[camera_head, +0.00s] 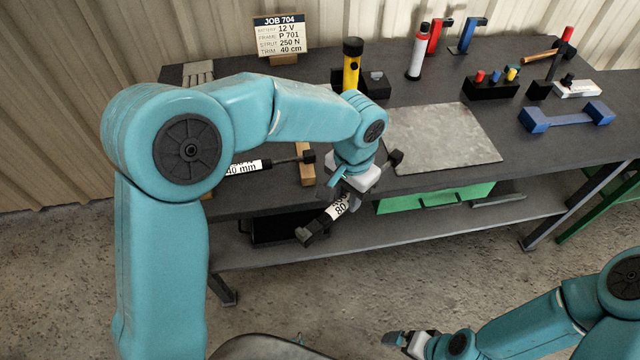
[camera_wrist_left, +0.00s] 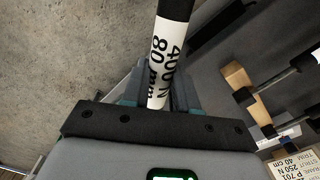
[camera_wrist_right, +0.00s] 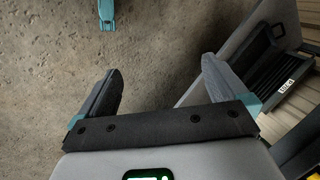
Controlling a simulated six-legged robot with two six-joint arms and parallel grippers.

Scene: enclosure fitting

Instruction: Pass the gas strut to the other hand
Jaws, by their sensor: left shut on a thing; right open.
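A gas strut with black ends and a white label (camera_head: 338,209) is in my left gripper (camera_head: 350,183), held tilted at the bench's front edge. Its black lower end hangs past the edge; its other end points up to the right. In the left wrist view the strut (camera_wrist_left: 158,60) stands between the fingers, its label reading 400 N and 80 mm. My right gripper (camera_head: 396,339) is low in front of the bench, apart from the strut. In the right wrist view its fingers (camera_wrist_right: 160,88) are spread with only floor between them.
Another strut (camera_head: 245,168) lies on a wooden block (camera_head: 306,165) on the dark bench (camera_head: 450,188), partly hidden by my left arm. A metal sheet (camera_head: 440,138) lies flat to its right. A yellow flashlight (camera_head: 351,66), a job card (camera_head: 280,36) and a blue tool (camera_head: 566,117) stand or lie farther back.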

